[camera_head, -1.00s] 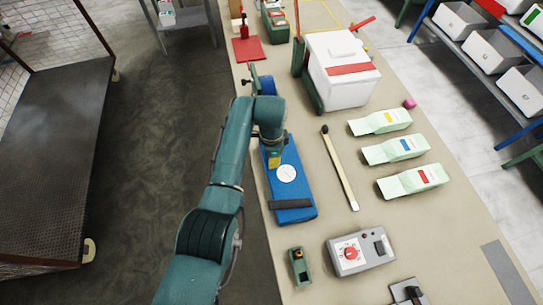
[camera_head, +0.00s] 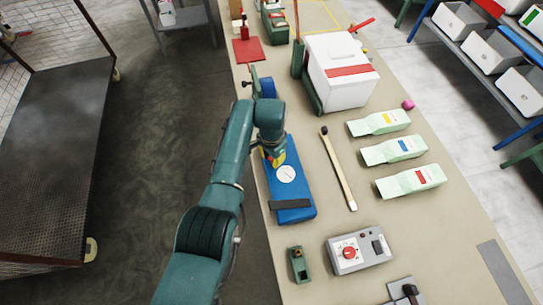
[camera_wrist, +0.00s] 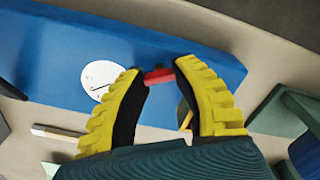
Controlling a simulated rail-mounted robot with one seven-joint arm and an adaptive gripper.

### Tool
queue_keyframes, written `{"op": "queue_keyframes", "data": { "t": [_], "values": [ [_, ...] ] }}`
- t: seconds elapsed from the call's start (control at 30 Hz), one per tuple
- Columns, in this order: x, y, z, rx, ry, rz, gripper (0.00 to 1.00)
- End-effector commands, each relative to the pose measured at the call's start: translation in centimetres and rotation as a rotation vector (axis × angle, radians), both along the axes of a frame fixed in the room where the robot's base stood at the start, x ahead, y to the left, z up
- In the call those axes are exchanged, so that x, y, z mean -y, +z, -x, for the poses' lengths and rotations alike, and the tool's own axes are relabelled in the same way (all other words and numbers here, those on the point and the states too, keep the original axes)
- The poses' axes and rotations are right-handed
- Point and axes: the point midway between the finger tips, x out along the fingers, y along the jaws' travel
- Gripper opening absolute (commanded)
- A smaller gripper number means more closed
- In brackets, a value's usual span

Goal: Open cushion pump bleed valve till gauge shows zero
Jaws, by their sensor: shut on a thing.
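The blue cushion pump (camera_head: 294,195) lies along the left side of the bench, with a black strip near its front end. Its round white gauge (camera_head: 286,174) faces up; it also shows in the wrist view (camera_wrist: 103,76) with a thin dark needle, its marks too small to read. My gripper (camera_head: 274,156) is over the pump, just behind the gauge. In the wrist view its yellow fingers (camera_wrist: 160,72) are shut on the small red bleed valve handle (camera_wrist: 158,76), beside the gauge. The fingers partly hide the handle and the gauge's edge.
A black-tipped wooden stick (camera_head: 339,170) lies right of the pump. Several pale green bags (camera_head: 394,149) lie further right. A white box (camera_head: 343,80) stands behind. A grey control box (camera_head: 360,252) and a small green device (camera_head: 299,265) are in front.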

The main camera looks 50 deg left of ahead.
Motion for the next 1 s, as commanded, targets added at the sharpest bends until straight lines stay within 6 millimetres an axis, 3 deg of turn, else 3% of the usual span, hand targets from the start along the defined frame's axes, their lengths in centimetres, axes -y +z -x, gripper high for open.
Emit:
{"op": "queue_keyframes", "data": {
  "t": [1.0],
  "values": [
    [-0.01,0.05,-0.02,0.0,0.901,0.0,0.0]
  ]
}}
